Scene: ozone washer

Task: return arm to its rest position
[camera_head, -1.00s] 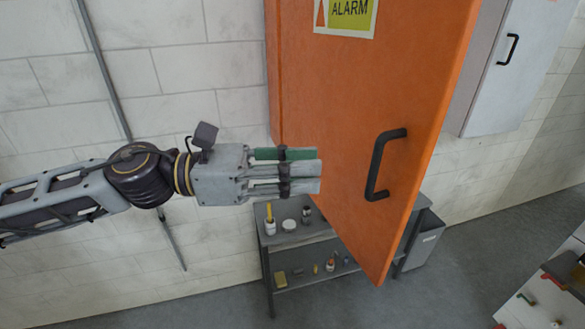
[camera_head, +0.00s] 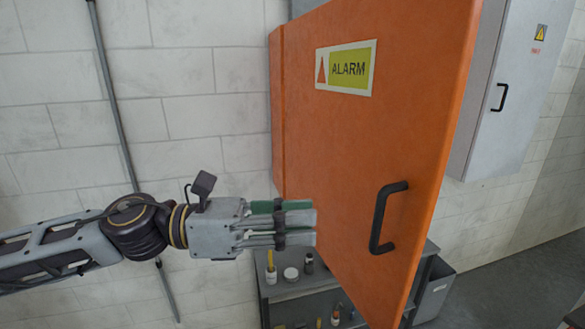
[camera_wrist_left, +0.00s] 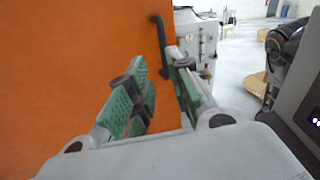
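My left arm comes in from the left, and my left gripper (camera_head: 300,224) is in front of the orange door's left part, pointing right. In the left wrist view the two green-padded fingers (camera_wrist_left: 160,92) stand apart with nothing between them, so it is open and empty. The orange cabinet door (camera_head: 345,140) carries an ALARM sign (camera_head: 346,69) and a black handle (camera_head: 383,217). The handle is to the right of the fingertips, apart from them. It also shows beyond the fingers in the left wrist view (camera_wrist_left: 161,45). My right gripper is not in view.
A grey shelf (camera_head: 290,287) with small bottles and jars stands below and behind the door. A grey wall cabinet (camera_head: 520,75) hangs at the right. A conduit (camera_head: 117,120) runs down the white block wall. Open floor lies at the lower right.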

